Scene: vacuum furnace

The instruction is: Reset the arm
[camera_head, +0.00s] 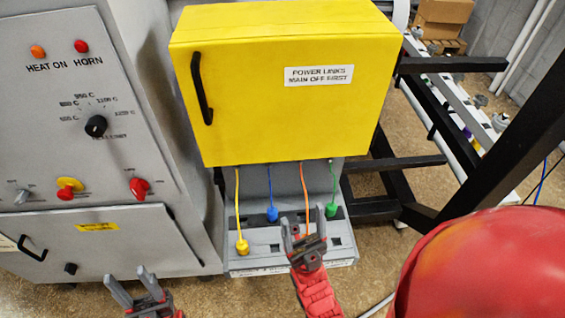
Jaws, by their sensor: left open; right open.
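My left gripper (134,287) is open and empty at the bottom left, in front of the lower part of the grey control cabinet. My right gripper (303,226) is open in front of the grey socket panel (262,262) under the yellow box (285,90). Its fingers point up the picture and stand close to the orange cable (304,180), whose lower end they hide. I cannot tell whether they touch it. Other cables show a yellow plug (242,247), a blue plug (272,214) and a green plug (331,210) at the panel.
The grey control cabinet (130,235) with a black dial (96,126) and red switches stands at the left. A black frame (390,185) stands at the right. A large red rounded shape (485,265) fills the lower right. Cardboard boxes (441,17) lie at the back.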

